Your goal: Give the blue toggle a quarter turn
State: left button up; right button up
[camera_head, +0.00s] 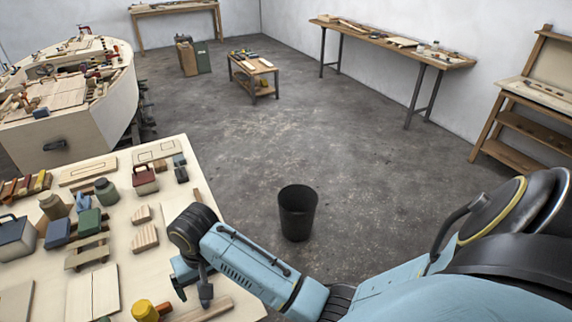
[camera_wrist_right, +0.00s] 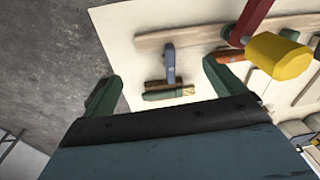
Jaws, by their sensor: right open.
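A slim blue-grey piece, which looks like the blue toggle (camera_wrist_right: 170,64), lies between my right fingers in the right wrist view, beside a wooden strip (camera_wrist_right: 195,38). A small tan and green piece (camera_wrist_right: 168,91) is close below it. My right gripper (camera_wrist_right: 161,70) is open, with one green finger on each side of the toggle and a visible gap to both. In the head view my right arm reaches over the near bench edge, and its wrist hides part of the bench there. My left gripper is not in view.
A yellow-headed tool (camera_head: 146,311) stands near my right gripper; its yellow head (camera_wrist_right: 279,55) and red bar show in the wrist view. The pale workbench (camera_head: 133,207) holds several blocks and jars. A black bin (camera_head: 298,212) stands on open floor. The hull (camera_head: 85,115) is behind.

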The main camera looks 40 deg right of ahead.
jog(key=s+d+f+n+t+b, duration=0.1)
jog(key=s+d+f, duration=0.1)
jog(key=s+f, duration=0.4)
jog(key=s+d+f+n+t+b, duration=0.1)
jog(key=s+d+f+n, duration=0.15)
jog(key=s, duration=0.45)
jog(key=s+d+f+b, duration=0.1)
jog(key=s+f+b, duration=0.1)
jog(key=f, duration=0.8)
jog(key=s+d+f+b, duration=0.1)
jog(key=s+f+b, duration=0.2)
jog(key=f, duration=0.8)
jog(key=shift+s+g, duration=0.15)
jog(key=shift+g, duration=0.15)
